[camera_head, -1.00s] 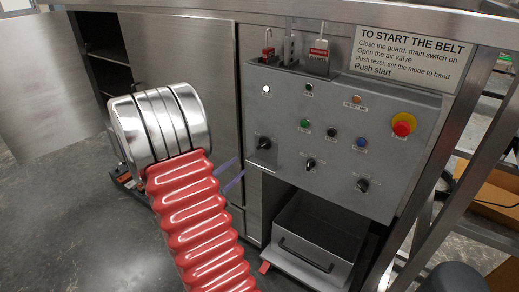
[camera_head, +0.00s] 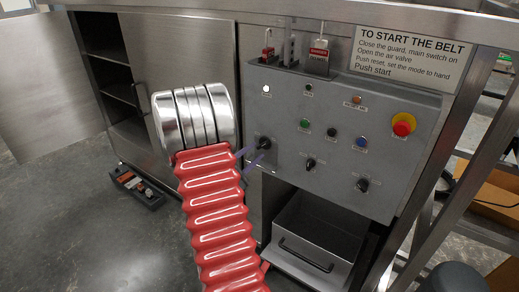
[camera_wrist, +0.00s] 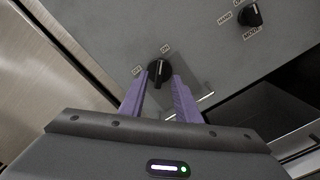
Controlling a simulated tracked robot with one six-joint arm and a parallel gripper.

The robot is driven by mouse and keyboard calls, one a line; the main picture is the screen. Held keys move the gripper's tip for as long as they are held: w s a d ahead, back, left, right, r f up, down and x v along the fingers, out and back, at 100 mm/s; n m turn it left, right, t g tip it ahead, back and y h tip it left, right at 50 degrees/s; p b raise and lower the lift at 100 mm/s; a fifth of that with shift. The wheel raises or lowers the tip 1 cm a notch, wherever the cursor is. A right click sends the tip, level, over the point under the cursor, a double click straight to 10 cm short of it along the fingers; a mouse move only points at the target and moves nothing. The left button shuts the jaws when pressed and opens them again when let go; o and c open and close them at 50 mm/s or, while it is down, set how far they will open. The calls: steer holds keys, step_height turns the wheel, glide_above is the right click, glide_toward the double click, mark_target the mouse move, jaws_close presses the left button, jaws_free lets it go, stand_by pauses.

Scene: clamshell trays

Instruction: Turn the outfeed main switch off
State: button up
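The main switch is a black rotary knob (camera_head: 264,143) at the lower left of the grey control panel. In the wrist view the knob (camera_wrist: 158,73) has an OFF label to its left and an ON label above it; its white pointer line points up, toward ON. My gripper (camera_head: 253,158) is close to the panel at this knob. In the wrist view my gripper (camera_wrist: 160,84) is open, its two purple fingers on either side of the knob's lower part. I cannot tell whether they touch it.
Other controls sit close by: the mode knob (camera_wrist: 250,15), another black knob (camera_head: 362,185), a green button (camera_head: 305,123), a blue button (camera_head: 361,142) and a red emergency stop (camera_head: 403,124). Below the panel is an open metal drawer (camera_head: 318,238). A cabinet door (camera_head: 185,60) stands left.

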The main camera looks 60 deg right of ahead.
mark_target(262, 146)
steer(key=shift+s+d, duration=0.2)
steer(key=shift+d, duration=0.8)
steer(key=shift+s+d, duration=0.15)
steer(key=shift+d, duration=0.8)
steer(key=shift+c, duration=0.2)
jaws_close()
